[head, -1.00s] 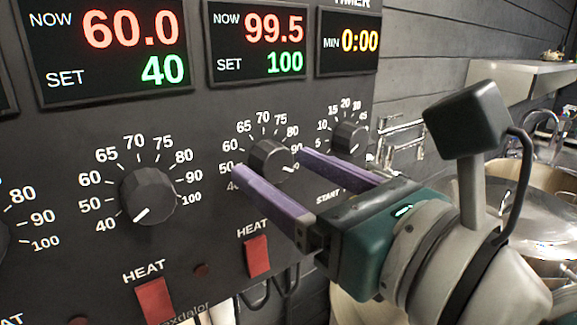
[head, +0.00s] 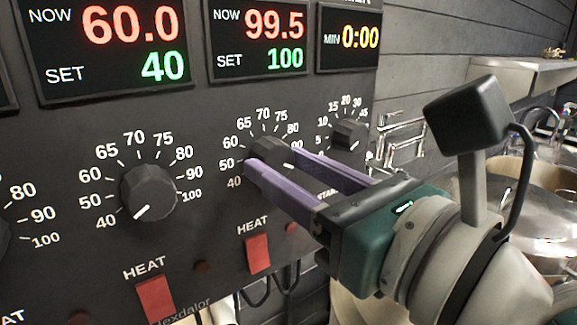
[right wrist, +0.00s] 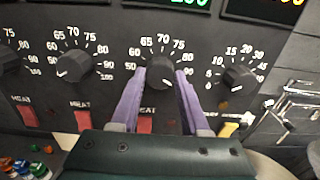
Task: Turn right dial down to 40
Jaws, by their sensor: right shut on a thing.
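The right dial (head: 266,152) is a black knob under the display (head: 260,40) that reads NOW 99.5 and SET 100. Its white pointer mark faces right, toward the high end of its scale. My right gripper (head: 270,160) has its two purple fingers on either side of this knob and is shut on it. The right wrist view also shows the knob (right wrist: 160,72) between the fingers (right wrist: 158,95). The fingers hide part of the knob and its scale in the head view. My left gripper is not in view.
Left of it, another dial (head: 148,192) points near 40 under a display (head: 110,45) reading 60.0 and SET 40. A timer knob (head: 348,134) sits close to the right. Red HEAT switches (head: 257,253) are below. A shelf (head: 520,75) and metal vessels (head: 540,200) stand at right.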

